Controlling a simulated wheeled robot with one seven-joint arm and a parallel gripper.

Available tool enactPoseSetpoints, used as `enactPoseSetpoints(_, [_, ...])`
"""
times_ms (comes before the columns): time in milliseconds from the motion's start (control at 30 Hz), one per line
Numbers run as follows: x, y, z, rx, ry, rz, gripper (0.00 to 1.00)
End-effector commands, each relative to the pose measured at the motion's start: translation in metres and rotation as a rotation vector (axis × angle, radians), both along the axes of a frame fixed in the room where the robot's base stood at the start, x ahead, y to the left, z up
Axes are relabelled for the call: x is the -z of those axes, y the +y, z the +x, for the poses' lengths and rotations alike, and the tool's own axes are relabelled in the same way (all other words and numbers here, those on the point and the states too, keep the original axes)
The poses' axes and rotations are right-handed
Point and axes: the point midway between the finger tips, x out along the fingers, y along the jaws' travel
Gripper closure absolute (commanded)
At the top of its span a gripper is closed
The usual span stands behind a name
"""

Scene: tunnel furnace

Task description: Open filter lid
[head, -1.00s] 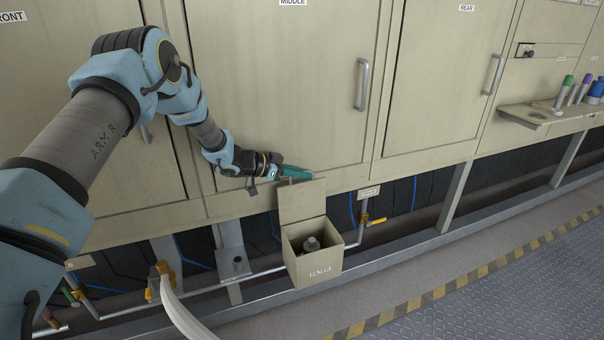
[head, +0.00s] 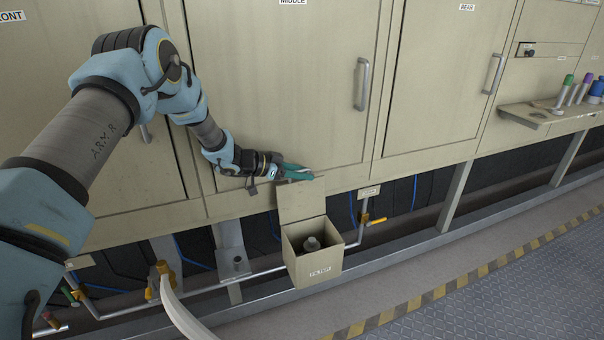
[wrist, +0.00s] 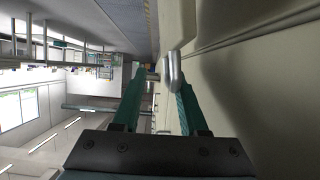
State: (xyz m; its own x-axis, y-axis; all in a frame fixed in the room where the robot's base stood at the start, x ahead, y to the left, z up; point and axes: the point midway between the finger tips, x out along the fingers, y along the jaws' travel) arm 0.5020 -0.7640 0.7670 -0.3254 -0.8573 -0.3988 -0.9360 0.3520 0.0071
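The filter lid (head: 301,203) is a beige plate standing upright at the back of the filter box (head: 318,264), hinged up against the cabinet. The box top is open and a dark grey fitting (head: 311,243) shows inside. My gripper (head: 308,174) is just above the lid's top edge, pointing right along the cabinet. Its two green fingers are apart, and in the wrist view (wrist: 161,80) nothing is held between them. Whether a finger touches the lid edge cannot be told. The lid is not clearly visible in the wrist view.
The cabinet door marked MIDDLE (head: 280,80) is close behind my gripper, with a metal handle (head: 362,84). A pipe with a yellow valve (head: 365,219) runs beside the box. A shelf with several colored containers (head: 560,112) is at the right. The floor (head: 480,300) in front is clear.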

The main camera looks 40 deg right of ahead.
Motion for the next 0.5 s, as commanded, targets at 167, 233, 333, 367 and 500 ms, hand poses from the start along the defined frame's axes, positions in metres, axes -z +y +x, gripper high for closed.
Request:
enactPoseSetpoints(167, [-0.006,0.015,0.007,-0.002,-0.001,0.000,0.58])
enactPoseSetpoints(233, [-0.011,0.026,0.011,-0.004,-0.001,0.001,0.58])
enactPoseSetpoints(333, [-0.019,0.044,0.018,-0.002,-0.002,0.000,0.58])
enactPoseSetpoints(367, [-0.022,0.049,0.020,-0.003,-0.003,0.000,0.58])
enactPoseSetpoints(500, [-0.032,0.071,0.028,-0.003,-0.001,0.001,0.58])
